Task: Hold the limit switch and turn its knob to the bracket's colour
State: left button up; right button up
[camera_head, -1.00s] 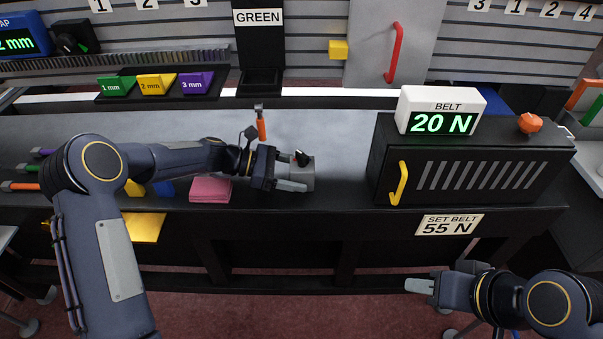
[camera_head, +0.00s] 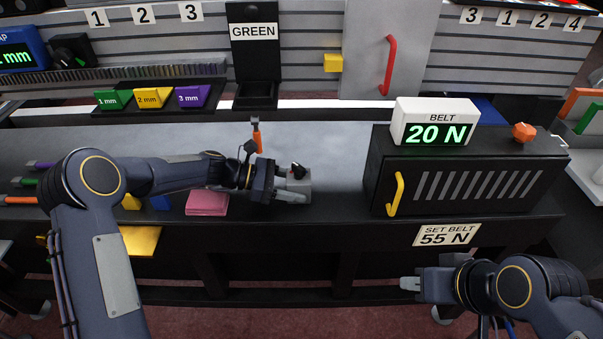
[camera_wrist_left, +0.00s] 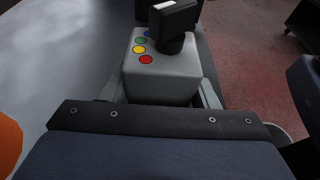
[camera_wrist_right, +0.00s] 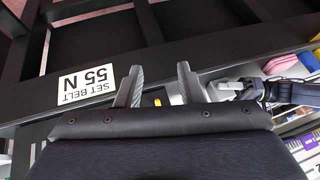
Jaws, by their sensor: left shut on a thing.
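The limit switch (camera_head: 301,184) is a small grey box with a black knob (camera_head: 298,169), on the bench near its front edge. My left gripper (camera_head: 288,184) is shut on its sides. In the left wrist view the switch (camera_wrist_left: 165,82) sits between the fingers, with blue, green, yellow and red dots beside the black knob (camera_wrist_left: 175,22); which dot the knob points at I cannot tell. A tall black bracket (camera_head: 256,75) at the back carries a GREEN sign (camera_head: 254,31). My right gripper (camera_head: 412,284) is empty in front of the bench; its fingers stand apart in the right wrist view (camera_wrist_right: 158,88).
A black belt unit (camera_head: 460,180) with a 20 N display (camera_head: 436,134) and yellow handle (camera_head: 395,194) stands right of the switch. A pink block (camera_head: 207,202) lies left, and an orange-handled tool (camera_head: 257,140) behind. The bench between switch and belt unit is clear.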

jog(key=w+a+f+n, duration=0.3)
jog(key=w+n, duration=0.1)
jog(key=w, duration=0.4)
jog(key=n+t+y, duration=0.4)
jog(key=n+y, duration=0.1)
jog(key=y, duration=0.2)
send_near(303, 169)
jog(key=x, duration=1)
grip_shut()
